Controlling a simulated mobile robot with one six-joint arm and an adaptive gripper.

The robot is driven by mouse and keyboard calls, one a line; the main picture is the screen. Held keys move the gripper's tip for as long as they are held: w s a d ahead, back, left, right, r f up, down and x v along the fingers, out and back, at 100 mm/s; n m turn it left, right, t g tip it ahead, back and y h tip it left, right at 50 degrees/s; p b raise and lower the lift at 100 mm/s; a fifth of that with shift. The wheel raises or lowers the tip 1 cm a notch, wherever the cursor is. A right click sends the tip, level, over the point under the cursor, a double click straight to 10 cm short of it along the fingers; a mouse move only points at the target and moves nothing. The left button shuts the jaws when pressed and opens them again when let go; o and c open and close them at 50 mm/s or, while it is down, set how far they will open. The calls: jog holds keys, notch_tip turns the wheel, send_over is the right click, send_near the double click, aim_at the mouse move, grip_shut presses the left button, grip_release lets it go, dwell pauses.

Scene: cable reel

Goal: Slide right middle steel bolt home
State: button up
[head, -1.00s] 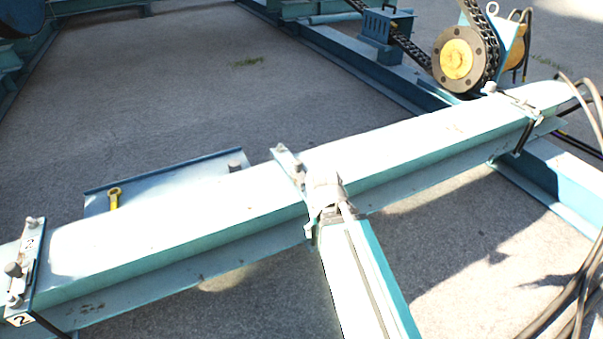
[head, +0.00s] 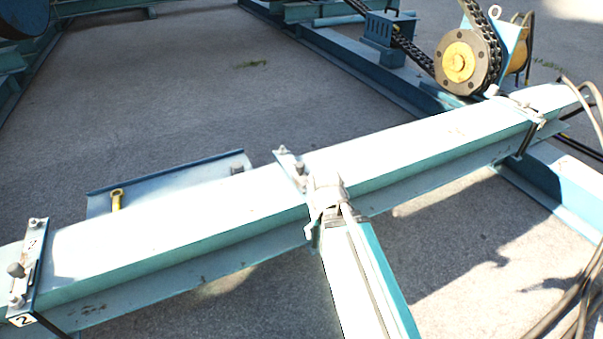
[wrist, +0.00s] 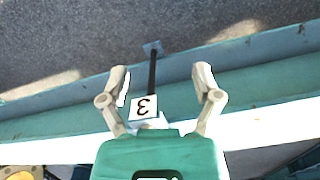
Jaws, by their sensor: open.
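The steel bolt hardware in the middle of the pale teal beam (head: 150,220) shows a narrow mounting plate with a grey knob (head: 299,170). Its near end is hidden behind my gripper (head: 326,200). In the wrist view, my gripper (wrist: 162,78) is open, its two grey fingers apart on either side of a white label marked 3 (wrist: 144,107) and a black strap (wrist: 152,70). Nothing is visibly held between the fingers. The bolt itself is mostly hidden by my teal gripper body in the wrist view, so its exact position cannot be told.
Similar hardware with label 2 (head: 24,320) sits at the beam's left, and another set (head: 528,112) at its right. A plate with a yellow eye bolt (head: 117,198) lies behind the beam. A chain wheel (head: 458,62) stands back right; black cables (head: 583,285) hang at right.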

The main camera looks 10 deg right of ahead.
aim_at(300, 164)
jog(key=w+r+n+p, duration=0.2)
jog(key=w+r+p, duration=0.2)
jog(key=w, duration=0.5)
jog(key=w+r+n+p, duration=0.2)
jog(key=w+r+p, duration=0.3)
jog(key=w, duration=0.4)
jog(key=w+r+n+p, duration=0.2)
jog(key=w+r+p, duration=0.3)
jog(key=w, duration=0.5)
jog(key=shift+a+r+n, duration=0.15)
jog(key=shift+a+n, duration=0.15)
jog(key=shift+a, duration=0.05)
jog(key=shift+s, duration=0.1)
notch_tip(300, 164, down, 14)
jog(key=b, duration=1.3)
jog(key=shift+r+b, duration=0.1)
jog(key=shift+b, duration=0.3)
